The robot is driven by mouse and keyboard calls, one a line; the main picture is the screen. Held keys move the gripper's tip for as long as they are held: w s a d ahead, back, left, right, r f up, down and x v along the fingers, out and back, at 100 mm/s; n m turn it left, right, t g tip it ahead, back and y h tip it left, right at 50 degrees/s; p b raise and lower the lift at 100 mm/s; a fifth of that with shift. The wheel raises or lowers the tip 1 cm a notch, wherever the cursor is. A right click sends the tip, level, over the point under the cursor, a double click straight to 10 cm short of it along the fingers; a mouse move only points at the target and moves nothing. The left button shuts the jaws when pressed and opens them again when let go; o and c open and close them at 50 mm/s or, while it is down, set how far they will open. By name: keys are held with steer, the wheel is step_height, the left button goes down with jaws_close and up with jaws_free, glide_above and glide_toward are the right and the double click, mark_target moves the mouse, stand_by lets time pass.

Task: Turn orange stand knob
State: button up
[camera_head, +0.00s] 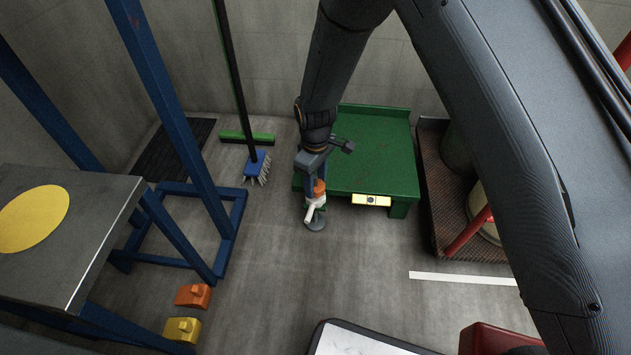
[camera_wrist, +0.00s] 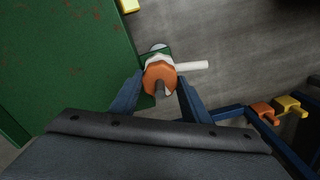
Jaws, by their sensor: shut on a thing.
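The orange stand knob (camera_head: 319,187) sits on top of a small white fitting (camera_head: 313,203) at the front left edge of the green stand (camera_head: 375,150). In the wrist view the orange knob (camera_wrist: 160,74) is at the upper middle, with a white spout (camera_wrist: 192,66) pointing right from below it. My gripper (camera_head: 314,181) reaches down onto the knob from above. Its two blue-grey fingers (camera_wrist: 160,90) lie on either side of the knob, and it is shut on it. The exact contact of the fingertips is hard to see.
A blue frame with a grey top (camera_head: 100,210) stands at left. An orange block (camera_head: 193,296) and a yellow block (camera_head: 183,330) lie on the floor. A dark tray (camera_head: 440,225) with containers is at right. The middle floor is clear.

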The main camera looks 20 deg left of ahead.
mark_target(316, 185)
steer(key=m+p, duration=0.2)
steer(key=p, duration=0.1)
steer(key=shift+r+m, duration=0.15)
steer(key=shift+m, duration=0.15)
steer(key=shift+m+p, duration=1.4)
steer(key=shift+m, duration=0.1)
steer(key=shift+d+f, duration=0.1)
steer(key=shift+f, duration=0.1)
steer(key=o, duration=1)
steer(key=shift+o, duration=0.2)
steer(key=shift+r, duration=0.15)
step_height(316, 185, up, 8)
steer(key=p, duration=0.2)
steer(key=shift+f+p, duration=0.2)
steer(key=shift+p, duration=0.15)
